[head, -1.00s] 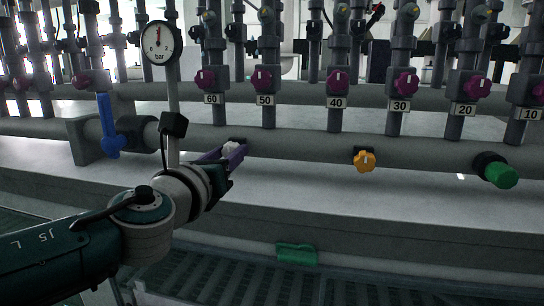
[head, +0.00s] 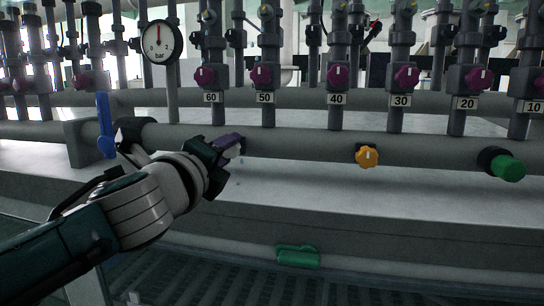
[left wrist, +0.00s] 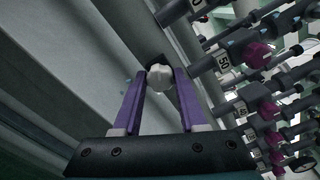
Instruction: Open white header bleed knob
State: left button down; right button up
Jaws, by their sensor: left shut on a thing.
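The white header bleed knob (left wrist: 160,76) sits between the purple fingertips of my left gripper (left wrist: 162,82) in the left wrist view, and both fingers touch its sides. In the head view, the left gripper (head: 232,143) reaches the lower grey header pipe below the 60 label, and its fingers hide most of the knob. The gripper is shut on the knob. Small blue drops (head: 237,184) show below the fingertips; a few also show beside the left finger in the left wrist view (left wrist: 127,80). My right gripper is not in view.
A yellow knob (head: 367,156) and a green cap (head: 508,167) are farther right along the lower pipe. A blue lever (head: 105,125) and a pressure gauge (head: 160,42) are on the left. Several purple knobs line the upright pipes above.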

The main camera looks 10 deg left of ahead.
pick_arm(q)
jog(key=n+b, duration=0.1)
jog(key=n, duration=0.2)
jog(key=shift+f+n, duration=0.1)
jog(key=shift+n, duration=0.3)
jog(key=n, duration=0.3)
jog(key=shift+n+b, duration=0.3)
jog(key=shift+b, duration=0.05)
jog(key=n+b, duration=0.1)
jog(key=n, duration=0.5)
jog(key=shift+c, duration=2.2)
grip_release()
